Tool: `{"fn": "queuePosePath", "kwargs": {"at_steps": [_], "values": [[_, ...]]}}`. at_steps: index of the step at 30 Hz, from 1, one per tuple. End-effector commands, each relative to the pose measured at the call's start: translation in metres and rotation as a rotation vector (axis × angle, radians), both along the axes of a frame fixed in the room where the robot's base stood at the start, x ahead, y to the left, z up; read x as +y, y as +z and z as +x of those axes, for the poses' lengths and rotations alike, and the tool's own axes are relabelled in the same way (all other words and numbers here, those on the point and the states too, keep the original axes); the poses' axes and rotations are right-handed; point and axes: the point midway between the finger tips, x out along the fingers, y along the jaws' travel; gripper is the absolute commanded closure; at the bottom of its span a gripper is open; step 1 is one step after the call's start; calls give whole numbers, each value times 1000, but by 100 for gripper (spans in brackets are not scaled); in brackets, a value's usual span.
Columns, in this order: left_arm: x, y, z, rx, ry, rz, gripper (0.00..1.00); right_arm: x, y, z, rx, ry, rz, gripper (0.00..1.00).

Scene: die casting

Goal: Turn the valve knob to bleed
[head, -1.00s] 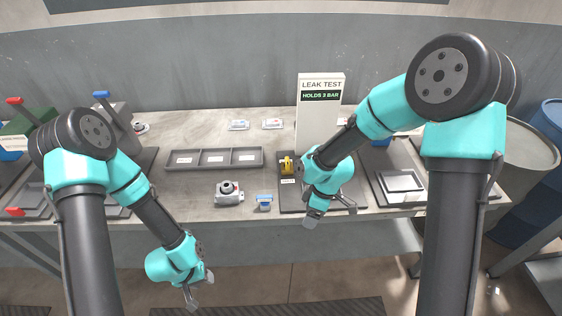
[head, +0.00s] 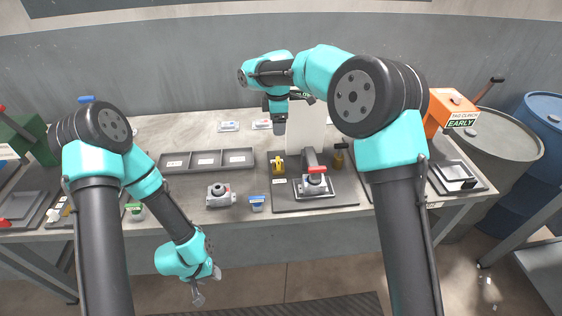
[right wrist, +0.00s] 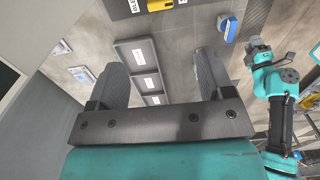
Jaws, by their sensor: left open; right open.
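The yellow valve knob (head: 278,165) stands on the left part of the dark test plate (head: 350,203), with a small white label below it. At the top edge of the right wrist view, part of the yellow knob (right wrist: 160,5) shows beside a partly cut-off label. My right gripper (head: 279,128) is open and empty, above the bench behind the knob and apart from it. In the right wrist view its two fingers (right wrist: 160,82) are spread with nothing between them. My left gripper (head: 198,296) is open and empty, low in front of the bench.
The leak test panel (head: 306,132) is partly hidden by my right arm. A three-part tray (head: 208,168), a grey casting (head: 220,195) and a blue-topped item (head: 257,203) lie to the left.

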Motion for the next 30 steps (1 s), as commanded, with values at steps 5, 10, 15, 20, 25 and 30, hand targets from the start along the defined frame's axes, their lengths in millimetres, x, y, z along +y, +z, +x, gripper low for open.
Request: {"fn": "queuePosePath", "kwargs": {"at_steps": [5, 10, 15, 20, 25, 30], "values": [[0, 0, 0, 0, 0, 0, 57, 0, 0, 0, 0, -1, 1, 26], [0, 0, 0, 0, 0, 0, 57, 0, -6, 0, 2, -1, 0, 26], [0, 0, 0, 0, 0, 0, 57, -1, -23, -1, 3, -1, 0, 26], [0, 0, 0, 0, 0, 0, 57, 0, -48, -1, 4, 0, 0, 26], [0, 0, 0, 0, 0, 0, 57, -1, -78, -1, 4, -1, 0, 26], [0, 0, 0, 0, 0, 0, 57, 0, -106, -1, 4, -1, 0, 26]]}}
